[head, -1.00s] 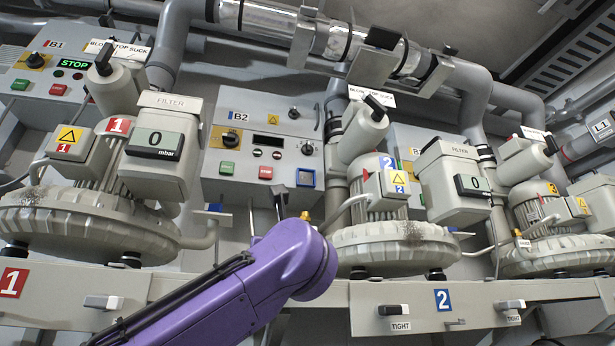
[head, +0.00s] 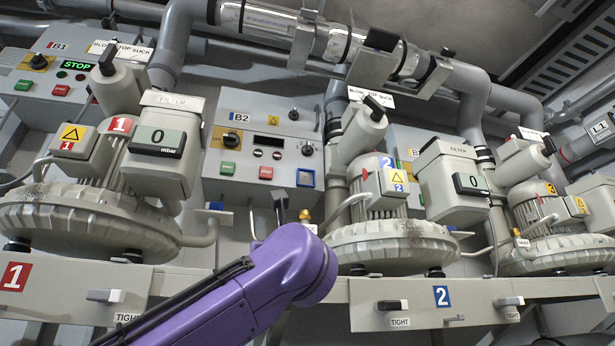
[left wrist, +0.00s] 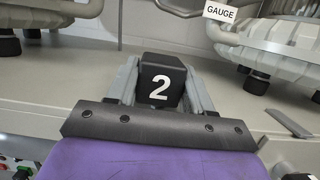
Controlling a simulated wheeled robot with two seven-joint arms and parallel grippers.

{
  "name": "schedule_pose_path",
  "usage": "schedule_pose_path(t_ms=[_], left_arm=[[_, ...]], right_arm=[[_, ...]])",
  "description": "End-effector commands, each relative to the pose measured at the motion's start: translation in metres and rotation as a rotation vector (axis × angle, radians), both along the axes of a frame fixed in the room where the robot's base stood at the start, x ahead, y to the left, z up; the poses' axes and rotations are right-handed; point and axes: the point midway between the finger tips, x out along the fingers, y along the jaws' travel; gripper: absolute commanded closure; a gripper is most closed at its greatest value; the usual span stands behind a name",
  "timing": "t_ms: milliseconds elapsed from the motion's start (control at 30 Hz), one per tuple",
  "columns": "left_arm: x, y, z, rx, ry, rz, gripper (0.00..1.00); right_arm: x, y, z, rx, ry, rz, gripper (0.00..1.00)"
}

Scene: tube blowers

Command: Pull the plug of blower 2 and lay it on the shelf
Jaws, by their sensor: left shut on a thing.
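The black plug (left wrist: 160,84) with a white 2 is between the two grey fingers of my left gripper (left wrist: 160,80), which is shut on it, in the left wrist view. The pale shelf (left wrist: 70,78) lies behind and below the plug; I cannot tell whether they touch. In the head view my purple left arm reaches up in the middle and hides most of the gripper. Blower 2 (head: 392,246) stands to the right of the arm, below and right of its control box B2 (head: 240,145). My right gripper is not in view.
Blower 1 (head: 85,225) stands at the left and another blower (head: 555,250) at the right. The shelf's front edge (head: 380,291) carries a blue 2 sign (head: 442,297). A GAUGE label (left wrist: 220,12) hangs near a blower base. Bare shelf surrounds the plug.

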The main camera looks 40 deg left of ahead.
Motion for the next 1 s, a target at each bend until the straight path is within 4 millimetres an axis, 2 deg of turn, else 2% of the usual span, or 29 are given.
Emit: schedule_pose_path(t_ms=[800,833,900,1000], left_arm=[[-0.0001,0.0,-0.0074,0.0,0.0,0.0,0.93],[-0.0001,0.0,-0.0074,0.0,0.0,0.0,0.43],[-0.0001,0.0,-0.0074,0.0,0.0,0.0,0.2],[-0.0001,0.0,-0.0074,0.0,0.0,0.0,0.19]], right_arm=[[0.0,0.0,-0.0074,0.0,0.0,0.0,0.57],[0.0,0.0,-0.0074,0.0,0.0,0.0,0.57],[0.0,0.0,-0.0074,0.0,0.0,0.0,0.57],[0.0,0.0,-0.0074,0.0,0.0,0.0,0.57]])
